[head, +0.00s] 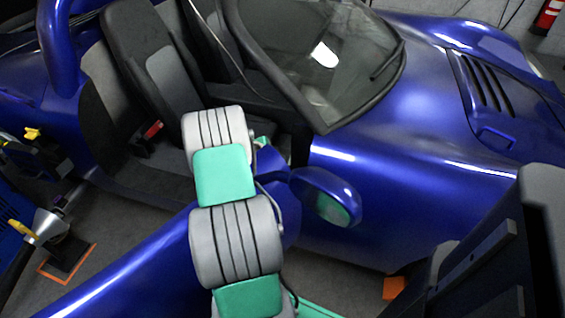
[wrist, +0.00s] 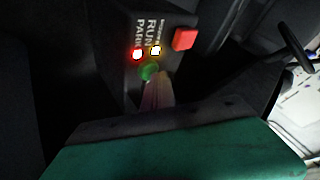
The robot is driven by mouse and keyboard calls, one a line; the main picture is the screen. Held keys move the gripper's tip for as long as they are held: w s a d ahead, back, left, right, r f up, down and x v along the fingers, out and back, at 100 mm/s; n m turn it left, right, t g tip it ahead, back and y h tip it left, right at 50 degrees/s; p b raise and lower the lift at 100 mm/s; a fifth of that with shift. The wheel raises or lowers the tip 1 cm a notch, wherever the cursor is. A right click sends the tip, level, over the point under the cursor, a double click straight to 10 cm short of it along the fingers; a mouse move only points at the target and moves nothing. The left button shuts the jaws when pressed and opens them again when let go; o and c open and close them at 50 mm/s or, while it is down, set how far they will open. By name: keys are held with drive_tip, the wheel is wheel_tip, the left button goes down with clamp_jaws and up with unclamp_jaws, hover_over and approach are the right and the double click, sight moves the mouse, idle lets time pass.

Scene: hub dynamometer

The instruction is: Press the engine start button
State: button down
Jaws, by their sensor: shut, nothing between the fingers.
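A dark control box (wrist: 120,50) shows in the wrist view, with sideways white lettering that reads RUN and PARK. No label that names the engine start button is readable. My gripper (wrist: 158,82) is shut and empty, with its tips right at the lower right edge of the green button. I cannot tell whether they touch it. In the head view the gripper and box are hidden behind my arm.
A blue open car fills the head view, with its open door (head: 130,265), black seats (head: 160,70), windscreen (head: 325,60) and side mirror (head: 328,197) close around my arm. A dark rim (wrist: 295,45), possibly the steering wheel, is at the right of the wrist view.

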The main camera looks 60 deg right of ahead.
drive_tip(key=shift+r, duration=0.6)
wheel_tip(320, 180, up, 6)
drive_tip(key=p, duration=0.3)
idle(0.6)
